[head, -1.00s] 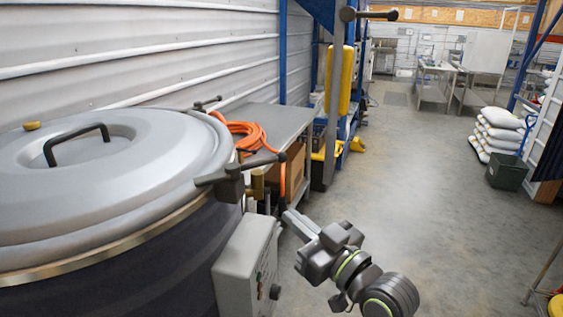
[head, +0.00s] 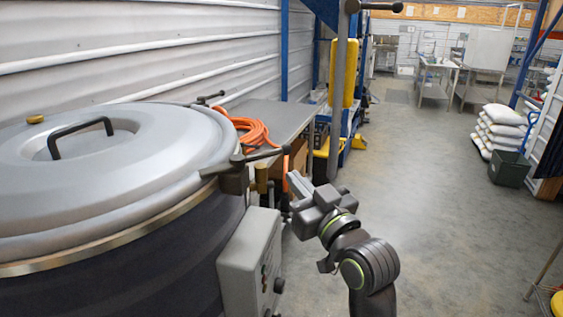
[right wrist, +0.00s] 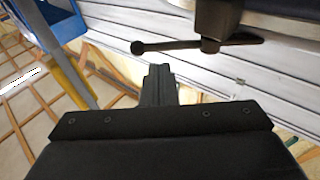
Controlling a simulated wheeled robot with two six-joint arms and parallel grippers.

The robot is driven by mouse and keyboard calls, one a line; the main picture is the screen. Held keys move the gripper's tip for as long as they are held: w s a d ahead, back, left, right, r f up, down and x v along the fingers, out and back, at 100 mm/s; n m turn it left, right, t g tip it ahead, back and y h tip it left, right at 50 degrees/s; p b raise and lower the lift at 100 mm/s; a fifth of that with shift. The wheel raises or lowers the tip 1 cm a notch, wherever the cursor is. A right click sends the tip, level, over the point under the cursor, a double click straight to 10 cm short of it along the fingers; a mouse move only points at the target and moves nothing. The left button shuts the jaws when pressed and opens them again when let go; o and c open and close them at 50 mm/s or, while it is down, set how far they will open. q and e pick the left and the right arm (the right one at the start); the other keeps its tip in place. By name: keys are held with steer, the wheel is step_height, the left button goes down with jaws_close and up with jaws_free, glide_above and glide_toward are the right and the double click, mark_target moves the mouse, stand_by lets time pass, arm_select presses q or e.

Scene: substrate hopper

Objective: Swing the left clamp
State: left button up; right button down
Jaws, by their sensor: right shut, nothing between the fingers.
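The hopper's grey round lid (head: 110,165) fills the left of the head view. A dark clamp (head: 238,172) with a rod handle ending in a ball sits at the lid's right rim, handle pointing right. A second clamp (head: 208,99) sits at the far rim. I cannot tell which is the left one. My right gripper (head: 292,180) is shut and empty, right of the near clamp and slightly below its handle, apart from it. In the right wrist view a clamp (right wrist: 216,22) and its handle show above and right of the shut fingers (right wrist: 158,82). My left gripper is out of view.
A grey control box (head: 248,262) hangs on the hopper's side below the near clamp. A bench (head: 275,115) with an orange hose (head: 255,133) stands behind. A post with a ball-ended lever (head: 375,7) rises beyond. Open floor (head: 430,190) lies to the right.

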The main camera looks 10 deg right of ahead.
mark_target(273, 155)
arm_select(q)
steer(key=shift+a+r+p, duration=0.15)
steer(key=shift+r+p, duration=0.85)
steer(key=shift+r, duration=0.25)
arm_select(e)
steer(key=shift+x, duration=3.1)
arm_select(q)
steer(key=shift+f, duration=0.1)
